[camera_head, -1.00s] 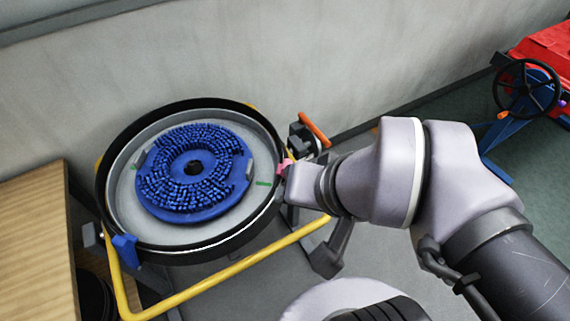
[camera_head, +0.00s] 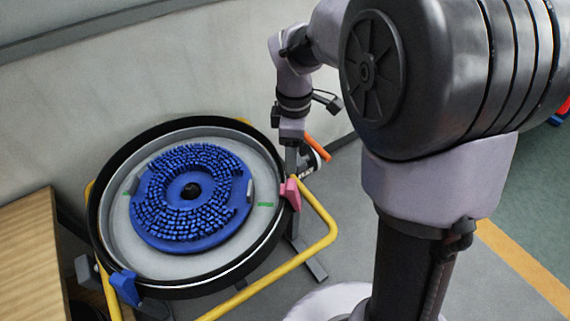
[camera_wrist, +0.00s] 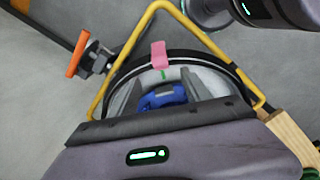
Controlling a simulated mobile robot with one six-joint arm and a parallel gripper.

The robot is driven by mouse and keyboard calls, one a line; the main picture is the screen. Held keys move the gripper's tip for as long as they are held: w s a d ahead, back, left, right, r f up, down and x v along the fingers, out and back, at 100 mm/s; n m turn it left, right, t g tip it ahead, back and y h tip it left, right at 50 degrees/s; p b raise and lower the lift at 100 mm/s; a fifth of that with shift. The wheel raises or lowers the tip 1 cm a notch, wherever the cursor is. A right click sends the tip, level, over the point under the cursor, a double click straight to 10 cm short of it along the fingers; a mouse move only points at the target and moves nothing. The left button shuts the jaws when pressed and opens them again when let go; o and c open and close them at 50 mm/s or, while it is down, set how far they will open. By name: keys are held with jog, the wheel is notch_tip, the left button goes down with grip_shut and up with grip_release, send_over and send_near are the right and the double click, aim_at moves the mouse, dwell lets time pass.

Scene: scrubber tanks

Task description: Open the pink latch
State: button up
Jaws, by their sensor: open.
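The pink latch (camera_head: 290,193) is clipped on the right rim of the round tank (camera_head: 103,240). It also shows in the wrist view (camera_wrist: 158,55), just beyond the fingertips and between their lines. My gripper (camera_head: 291,157) points down from above, close to the tank's right rim near the latch. In the wrist view my gripper (camera_wrist: 163,75) has its two grey fingers spread with a gap between them and nothing held. I cannot tell the exact height of the fingertips over the latch.
A blue brush disc (camera_head: 180,238) lies inside the tank. A blue latch (camera_head: 125,287) sits on the front left rim. A yellow tube frame (camera_head: 318,243) surrounds the tank. An orange handle (camera_head: 317,148) stands behind my gripper. A wooden surface (camera_head: 30,262) is at left.

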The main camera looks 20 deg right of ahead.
aim_at(292, 184)
notch_tip(292, 184, down, 12)
jog(key=b, duration=0.4)
jog(key=shift+b, duration=0.3)
jog(key=shift+r, duration=0.1)
jog(key=shift+w, duration=0.1)
grip_shut()
dwell(0.6)
